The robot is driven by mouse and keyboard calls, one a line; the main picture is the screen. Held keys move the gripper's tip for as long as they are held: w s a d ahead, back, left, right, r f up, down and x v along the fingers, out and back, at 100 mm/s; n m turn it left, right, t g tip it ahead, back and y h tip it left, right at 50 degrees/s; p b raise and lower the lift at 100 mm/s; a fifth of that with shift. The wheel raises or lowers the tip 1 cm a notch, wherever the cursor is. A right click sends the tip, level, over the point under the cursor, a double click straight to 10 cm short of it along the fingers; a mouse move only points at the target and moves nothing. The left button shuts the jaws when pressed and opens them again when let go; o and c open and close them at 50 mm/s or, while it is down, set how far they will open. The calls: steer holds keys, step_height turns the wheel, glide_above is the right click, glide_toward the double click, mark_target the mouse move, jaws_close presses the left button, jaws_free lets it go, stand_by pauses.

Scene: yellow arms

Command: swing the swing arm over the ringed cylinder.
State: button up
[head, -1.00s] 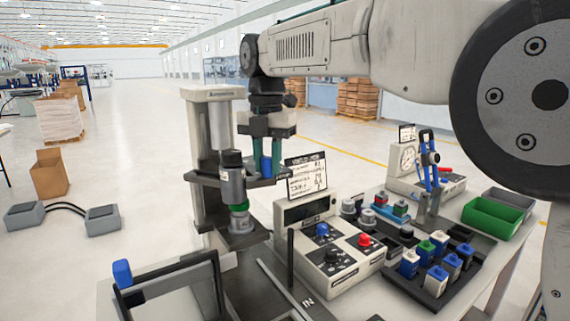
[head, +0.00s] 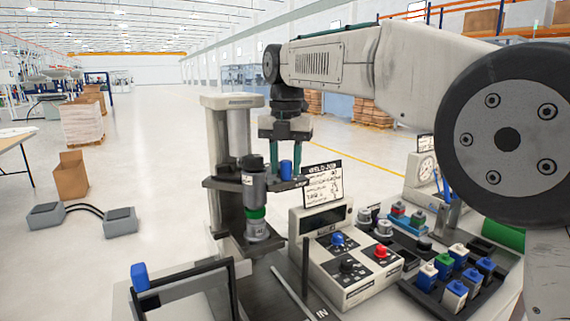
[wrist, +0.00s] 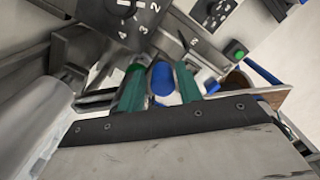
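The dark swing arm (head: 222,184) reaches out from the pale column of the press stand. It carries a grey head with a black top (head: 254,180) and a blue knob (head: 286,169) at its right end. The ringed cylinder (head: 256,229), grey with a green ring, stands upright below that head, nearly in line with it in the head view. My gripper (head: 286,165) points down with its green fingers either side of the blue knob. The wrist view shows the knob (wrist: 162,80) between the fingers, with narrow gaps, so the gripper looks open.
A control box (head: 345,265) with knobs and a sign (head: 322,185) stand close right of the swing arm. A black rack (head: 440,290) holds several coloured blocks. A black frame with a blue handle (head: 139,277) is at the front left.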

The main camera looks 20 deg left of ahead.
steer(key=shift+o, duration=0.6)
steer(key=shift+r, duration=3.8)
